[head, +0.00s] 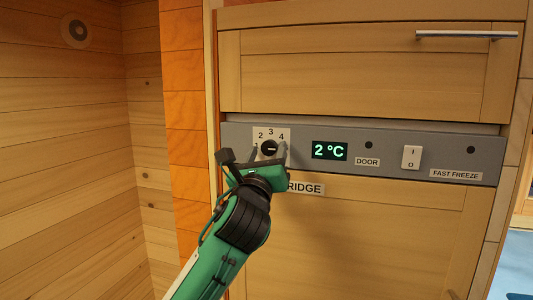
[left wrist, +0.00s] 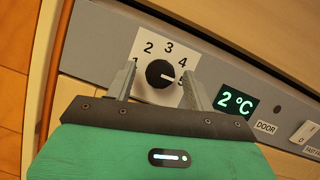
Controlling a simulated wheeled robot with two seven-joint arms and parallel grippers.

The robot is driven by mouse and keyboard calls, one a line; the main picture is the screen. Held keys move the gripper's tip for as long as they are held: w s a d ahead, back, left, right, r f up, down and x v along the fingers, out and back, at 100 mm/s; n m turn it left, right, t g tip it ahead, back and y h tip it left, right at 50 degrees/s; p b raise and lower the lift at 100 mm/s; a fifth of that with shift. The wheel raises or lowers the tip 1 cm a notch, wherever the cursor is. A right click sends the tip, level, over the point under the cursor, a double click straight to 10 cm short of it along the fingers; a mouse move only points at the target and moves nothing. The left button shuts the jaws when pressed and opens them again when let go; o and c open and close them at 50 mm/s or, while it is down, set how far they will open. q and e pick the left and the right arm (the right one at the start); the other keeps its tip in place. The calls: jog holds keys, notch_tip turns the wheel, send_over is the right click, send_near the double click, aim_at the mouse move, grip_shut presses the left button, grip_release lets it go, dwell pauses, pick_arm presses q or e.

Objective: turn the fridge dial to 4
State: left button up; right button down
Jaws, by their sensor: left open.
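The fridge dial (head: 269,148) is a black round knob on a white plate with printed numbers, at the left end of the grey panel. In the left wrist view the dial (left wrist: 160,74) has numbers 1 to 5 around it, and its white mark points right, toward the 5. My left gripper (head: 256,154) is open in front of the panel. In the left wrist view its fingers (left wrist: 160,70) stand on either side of the knob, with gaps visible. I cannot tell how deep the fingertips reach. My right gripper is not in view.
The panel (head: 385,145) also carries a green display (head: 329,151) reading 2 °C, a DOOR label (head: 367,162), a white rocker switch (head: 411,157) and a FAST FREEZE label (head: 456,174). A wooden drawer (head: 340,65) with a metal handle is above.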

pick_arm(q)
jog(key=c, duration=1)
jog(key=shift+n+y, duration=0.4)
jog(key=shift+n, duration=0.2)
jog(key=n+y, duration=0.1)
jog(key=n, duration=0.1)
jog(key=n+y, duration=0.1)
jog(key=n, duration=0.2)
jog(key=shift+d+r+y+p, duration=0.2)
jog(key=shift+y+p, duration=0.1)
jog(key=shift+p, duration=0.1)
jog(key=shift+n+g+y+p, duration=0.35)
jog(key=shift+n+y, duration=0.15)
jog(key=shift+n, duration=0.85)
jog(key=shift+n+g+y+p, duration=0.3)
jog(key=shift+n+y, duration=0.2)
jog(key=shift+n, duration=0.85)
jog(key=o, duration=1)
jog(key=shift+s, duration=0.1)
